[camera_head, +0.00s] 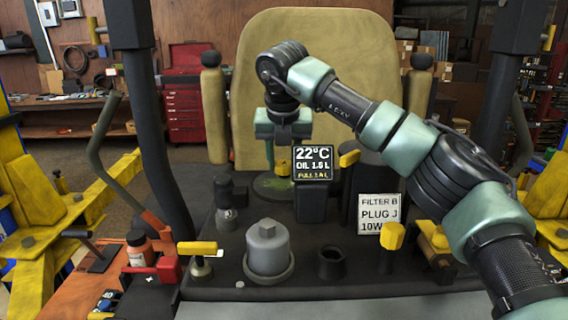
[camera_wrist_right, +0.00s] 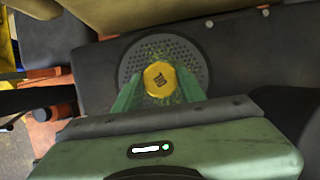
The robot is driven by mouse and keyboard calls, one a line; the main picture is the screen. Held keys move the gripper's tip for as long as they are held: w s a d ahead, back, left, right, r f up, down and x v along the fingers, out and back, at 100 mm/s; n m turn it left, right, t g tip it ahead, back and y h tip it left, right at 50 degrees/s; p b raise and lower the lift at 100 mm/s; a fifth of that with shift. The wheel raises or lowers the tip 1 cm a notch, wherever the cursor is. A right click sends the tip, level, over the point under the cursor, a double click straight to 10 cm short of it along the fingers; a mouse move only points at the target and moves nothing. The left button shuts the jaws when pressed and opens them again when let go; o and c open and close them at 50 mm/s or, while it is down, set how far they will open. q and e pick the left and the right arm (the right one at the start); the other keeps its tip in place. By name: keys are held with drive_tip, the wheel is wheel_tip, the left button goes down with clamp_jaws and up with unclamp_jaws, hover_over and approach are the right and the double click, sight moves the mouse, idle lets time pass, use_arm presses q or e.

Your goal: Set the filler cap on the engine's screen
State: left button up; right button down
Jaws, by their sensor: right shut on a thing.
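The yellow filler cap (camera_wrist_right: 160,79) is between the two green fingers of my right gripper (camera_wrist_right: 158,88) in the wrist view. The gripper is shut on it. Behind the cap is the engine's round perforated screen (camera_wrist_right: 191,57), and the cap sits roughly over its middle. In the head view my right gripper (camera_head: 277,155) points down over the green-tinted screen (camera_head: 264,186). A bit of yellow, likely the cap (camera_head: 282,169), shows there, partly hidden by the display. I cannot tell whether the cap touches the screen. My left gripper is not in view.
A small display (camera_head: 312,160) reading 22°C and oil level stands close right of the gripper. A grey capped filter (camera_head: 268,248), an open black neck (camera_head: 330,263), a yellow-handled dipstick (camera_head: 198,249) and a white label (camera_head: 378,214) stand nearer. A tan seat (camera_head: 330,70) rises behind.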

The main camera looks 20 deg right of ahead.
drive_tip(key=shift+d+f, duration=0.1)
drive_tip(key=shift+f, duration=0.75)
drive_tip(key=shift+f, duration=0.15)
drive_tip(key=c, duration=0.8)
unclamp_jaws()
drive_tip(key=shift+c, duration=0.2)
